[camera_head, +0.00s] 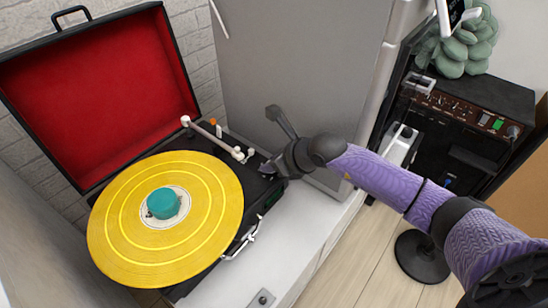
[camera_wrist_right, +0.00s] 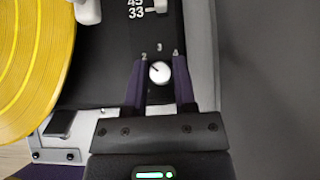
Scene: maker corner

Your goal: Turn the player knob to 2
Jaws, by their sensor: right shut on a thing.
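The record player (camera_head: 251,163) has an open red-lined lid (camera_head: 100,85) and a yellow record on top. Its small white knob (camera_wrist_right: 160,72) shows in the right wrist view on the black deck, with the numbers 2 and 3 printed just above it. A short dark mark on the knob seems to point up and left, toward the 2. My right gripper (camera_wrist_right: 160,75) is shut on the knob, one finger on each side. In the head view my right gripper (camera_head: 268,170) is at the deck's right corner and hides the knob. My left gripper is not in view.
The yellow record (camera_head: 215,190) lies left of the knob. The white tonearm (camera_head: 212,136) is behind it. A grey cabinet (camera_head: 300,60) stands close behind my right arm. A black amplifier (camera_head: 465,125) with a green plant (camera_head: 465,45) is at the right.

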